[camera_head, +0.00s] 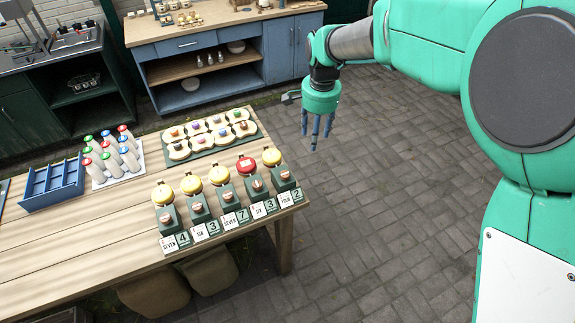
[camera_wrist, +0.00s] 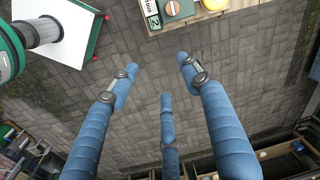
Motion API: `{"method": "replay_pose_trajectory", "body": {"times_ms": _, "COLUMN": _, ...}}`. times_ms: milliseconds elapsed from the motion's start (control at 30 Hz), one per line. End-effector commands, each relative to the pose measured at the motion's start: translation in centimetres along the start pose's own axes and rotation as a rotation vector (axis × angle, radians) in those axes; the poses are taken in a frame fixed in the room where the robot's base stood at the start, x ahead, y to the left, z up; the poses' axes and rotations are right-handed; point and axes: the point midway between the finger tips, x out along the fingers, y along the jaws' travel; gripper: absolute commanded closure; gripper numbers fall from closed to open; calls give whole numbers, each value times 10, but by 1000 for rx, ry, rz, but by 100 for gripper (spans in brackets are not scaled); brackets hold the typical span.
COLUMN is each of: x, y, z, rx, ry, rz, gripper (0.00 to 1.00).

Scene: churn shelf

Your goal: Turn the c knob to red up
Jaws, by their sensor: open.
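Five dark green blocks stand in a row along the table's near right end, each with a copper-coloured knob on its front and a number card before it. The third knob (camera_head: 228,197), by the card with 7, is probably the c knob; the small letters are hard to read. A yellow round piece (camera_head: 219,174) sits behind it. The fourth round piece (camera_head: 247,165) is red; the others are yellow. My gripper (camera_head: 318,135) is open and empty, pointing down over the paving, right of the table. In the wrist view my gripper (camera_wrist: 160,76) shows three spread blue fingers.
The wooden table (camera_head: 80,240) also holds a blue divided tray (camera_head: 53,187), bottles with coloured caps (camera_head: 118,150) and a tray of cream round pieces (camera_head: 210,135). Blue cabinets (camera_head: 190,65) stand behind. The paving (camera_head: 390,200) right of the table is clear.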

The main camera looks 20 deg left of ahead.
Motion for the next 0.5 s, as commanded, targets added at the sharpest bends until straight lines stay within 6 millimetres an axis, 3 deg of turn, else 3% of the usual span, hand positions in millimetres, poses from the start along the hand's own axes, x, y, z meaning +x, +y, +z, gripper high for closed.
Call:
{"method": "replay_pose_trajectory", "body": {"times_ms": 100, "x": 33, "y": -36, "z": 9, "rx": 18, "ry": -23, "rz": 24, "gripper": 52}}
{"method": "replay_pose_trajectory", "body": {"times_ms": 233, "x": 62, "y": -64, "z": 20, "rx": 40, "ry": -39, "rz": 44, "gripper": 52}}
{"method": "replay_pose_trajectory", "body": {"times_ms": 500, "x": 91, "y": -91, "z": 31, "rx": 64, "ry": -51, "rz": 63, "gripper": 52}}
